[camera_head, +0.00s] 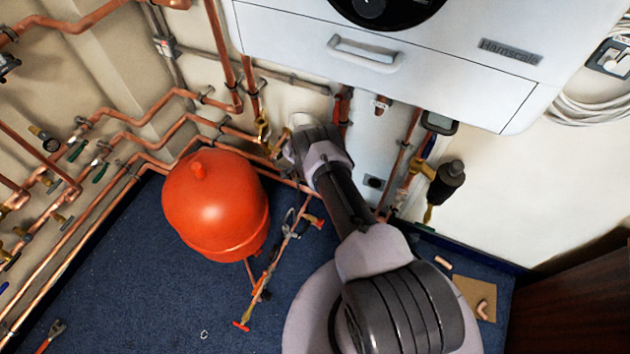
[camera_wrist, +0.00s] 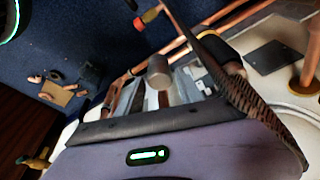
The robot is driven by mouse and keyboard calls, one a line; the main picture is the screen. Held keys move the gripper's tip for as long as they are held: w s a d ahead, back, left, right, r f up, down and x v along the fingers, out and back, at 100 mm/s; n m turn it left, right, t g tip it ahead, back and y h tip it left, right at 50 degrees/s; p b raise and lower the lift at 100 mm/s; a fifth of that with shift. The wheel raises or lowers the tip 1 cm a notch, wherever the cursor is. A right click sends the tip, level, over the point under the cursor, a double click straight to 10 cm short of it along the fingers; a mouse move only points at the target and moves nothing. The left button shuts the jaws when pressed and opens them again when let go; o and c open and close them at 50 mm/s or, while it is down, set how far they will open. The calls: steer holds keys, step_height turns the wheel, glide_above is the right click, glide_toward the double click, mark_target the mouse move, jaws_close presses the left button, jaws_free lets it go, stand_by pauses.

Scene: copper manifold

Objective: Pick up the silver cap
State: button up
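A short silver-grey cylinder (camera_wrist: 158,72), which looks like the silver cap, shows near the middle of the wrist view, just beyond the dark edge of my gripper's body. A long dark textured finger of my gripper (camera_wrist: 215,70) slants across the right of that view. I cannot make out the opposite finger clearly, nor whether either touches the cylinder. In the head view my gripper (camera_head: 300,128) is by the wall pipes below the boiler, mostly hidden behind my wrist. I cannot pick out the silver cap there.
A red expansion tank (camera_head: 215,205) stands left of my arm. A white boiler (camera_head: 410,55) hangs above. Copper pipes (camera_head: 160,135) line the wall. A cardboard piece (camera_head: 476,297) with a copper elbow lies on the blue floor. Open floor (camera_head: 150,285) lies at lower left.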

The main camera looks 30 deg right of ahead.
jaws_close()
steer(key=shift+r, duration=0.15)
steer(key=shift+r+p, duration=0.35)
steer(key=r+p, duration=0.1)
steer(key=s+r+p, duration=0.1)
steer(key=r+p, duration=0.1)
steer(key=shift+a+r, duration=0.2)
steer(key=s+a+p, duration=0.2)
steer(key=s+p, duration=0.5)
steer(key=s+a+p, duration=0.3)
steer(key=s+p, duration=0.4)
steer(key=shift+a+r+p, duration=0.3)
steer(key=shift+a, duration=0.05)
